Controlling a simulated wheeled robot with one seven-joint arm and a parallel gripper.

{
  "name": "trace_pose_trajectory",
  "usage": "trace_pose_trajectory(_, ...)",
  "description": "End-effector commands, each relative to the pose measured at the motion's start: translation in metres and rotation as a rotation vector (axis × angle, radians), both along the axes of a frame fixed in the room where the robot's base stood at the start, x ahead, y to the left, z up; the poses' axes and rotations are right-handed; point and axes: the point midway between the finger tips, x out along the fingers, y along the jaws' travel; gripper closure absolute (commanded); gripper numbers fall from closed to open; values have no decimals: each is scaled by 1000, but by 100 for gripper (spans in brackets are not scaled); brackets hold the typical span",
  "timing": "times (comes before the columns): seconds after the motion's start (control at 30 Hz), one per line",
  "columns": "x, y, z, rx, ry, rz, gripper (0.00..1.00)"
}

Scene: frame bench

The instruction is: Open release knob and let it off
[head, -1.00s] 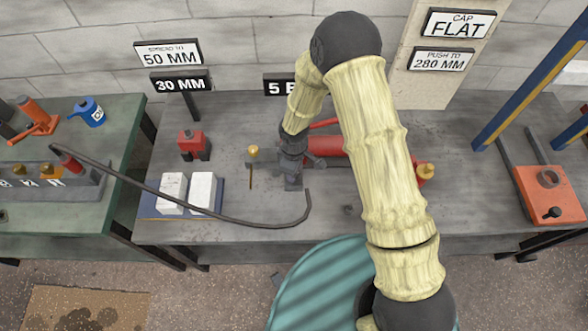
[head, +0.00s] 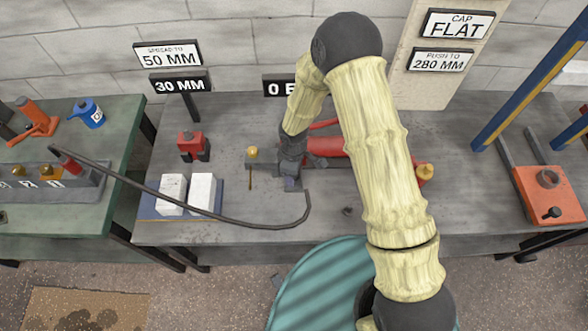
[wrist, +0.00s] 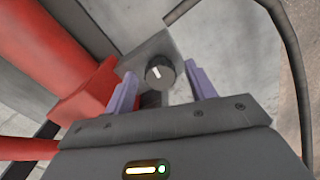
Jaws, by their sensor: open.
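The release knob (wrist: 160,73) is a round black dial with a white mark. It sits on a grey block (wrist: 172,50) at the end of the red pump (head: 325,146). In the wrist view my gripper (wrist: 160,88) is open, with one purple finger on each side of the knob. I cannot tell whether the fingers touch it. In the head view my gripper (head: 291,178) is low at the left end of the pump, and my arm hides part of the pump and the knob.
A black hose (head: 240,222) loops across the bench in front of the gripper. White blocks (head: 202,192) and a red spreader (head: 190,145) stand to the left. A display (head: 276,86) partly hidden by my arm reads "0 B". Signs read 50 MM (head: 168,55) and 30 MM (head: 180,81).

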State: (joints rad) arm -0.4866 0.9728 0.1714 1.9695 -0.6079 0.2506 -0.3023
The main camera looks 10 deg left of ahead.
Motion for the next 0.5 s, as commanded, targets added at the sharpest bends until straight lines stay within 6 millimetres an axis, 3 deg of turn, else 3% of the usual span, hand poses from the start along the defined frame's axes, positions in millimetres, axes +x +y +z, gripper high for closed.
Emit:
trace_pose_trajectory(0.27, 1, 1, 15, 3, -2, -1, 45)
trace_pose_trajectory(0.5, 1, 0, 57, 3, -3, -1, 45)
